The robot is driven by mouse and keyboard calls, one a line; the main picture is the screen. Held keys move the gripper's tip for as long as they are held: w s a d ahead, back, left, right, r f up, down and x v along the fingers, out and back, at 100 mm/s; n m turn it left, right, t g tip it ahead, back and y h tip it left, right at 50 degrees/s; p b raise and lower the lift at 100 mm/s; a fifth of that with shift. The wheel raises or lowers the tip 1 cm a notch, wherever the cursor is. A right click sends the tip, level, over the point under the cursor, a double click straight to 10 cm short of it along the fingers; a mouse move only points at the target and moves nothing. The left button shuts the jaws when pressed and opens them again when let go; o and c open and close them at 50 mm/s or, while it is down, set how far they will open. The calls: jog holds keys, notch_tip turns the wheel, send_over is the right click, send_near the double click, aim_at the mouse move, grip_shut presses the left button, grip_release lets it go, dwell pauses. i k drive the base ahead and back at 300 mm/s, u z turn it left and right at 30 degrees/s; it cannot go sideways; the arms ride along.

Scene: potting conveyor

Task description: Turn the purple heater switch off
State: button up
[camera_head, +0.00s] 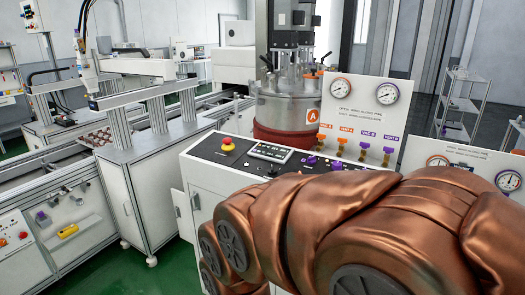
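Purple knobs or switches (311,160) sit in a row along the right part of the dark control panel (212,152) on the white console. Another purple one (337,165) is beside them, just above my arm. Their labels and positions are too small to read, so I cannot tell which is the heater switch or whether it is on. My copper-coloured arm fills the lower right and hides the console's right front and perhaps part of the panel. My gripper is not in view.
A red emergency button (227,144) and a keypad (270,152) share the panel. Behind stand a gauge board (364,115) with orange and purple valves and a steel vessel (285,107) marked A. A conveyor cabinet (150,185) is at left; green floor shows between it and the console.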

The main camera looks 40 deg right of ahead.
aim_at(312, 160)
jog(key=u, duration=0.05)
jog(key=i, duration=0.75)
jog(key=z, duration=0.9)
jog(key=i, duration=0.65)
jog(key=z, duration=0.7)
